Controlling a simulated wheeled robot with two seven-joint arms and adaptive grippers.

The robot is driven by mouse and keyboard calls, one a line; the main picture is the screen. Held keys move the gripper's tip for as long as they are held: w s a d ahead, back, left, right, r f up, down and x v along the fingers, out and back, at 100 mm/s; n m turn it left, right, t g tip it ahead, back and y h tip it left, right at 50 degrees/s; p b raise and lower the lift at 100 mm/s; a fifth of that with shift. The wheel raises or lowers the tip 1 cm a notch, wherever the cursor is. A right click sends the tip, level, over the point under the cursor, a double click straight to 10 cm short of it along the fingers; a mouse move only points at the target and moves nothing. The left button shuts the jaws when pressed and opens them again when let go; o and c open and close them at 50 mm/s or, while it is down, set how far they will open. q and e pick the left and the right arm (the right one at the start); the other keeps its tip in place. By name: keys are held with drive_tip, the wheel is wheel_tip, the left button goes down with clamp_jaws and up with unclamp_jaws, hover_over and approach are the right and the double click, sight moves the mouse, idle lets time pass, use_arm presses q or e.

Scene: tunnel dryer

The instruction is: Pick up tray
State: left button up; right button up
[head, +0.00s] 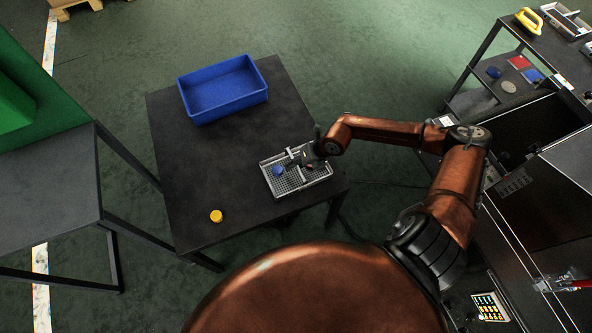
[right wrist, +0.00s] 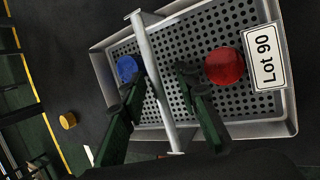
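The tray (head: 292,189) is a grey perforated metal tray at the front right of the dark table. The right wrist view shows the tray (right wrist: 290,105) with a raised handle bar (right wrist: 151,62) across it and a "Lot 90" label (right wrist: 264,57). A blue disc (right wrist: 128,68) and a red disc (right wrist: 223,66) lie in it, on either side of the bar. My right gripper (right wrist: 160,85) is open, with one dark green finger on each side of the bar and visible gaps to it. In the head view my right gripper (head: 308,156) is over the tray. My left gripper is out of view.
A blue bin (head: 224,92) stands at the back of the table (head: 190,165). A yellow disc (head: 216,216) lies near the front edge. A second dark table (head: 45,185) is at the left. A dark machine (head: 530,165) and a shelved cart (head: 515,65) stand at the right.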

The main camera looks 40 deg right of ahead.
idle(0.3)
drive_tip(key=shift+f, duration=0.1)
clamp_jaws()
idle(0.4)
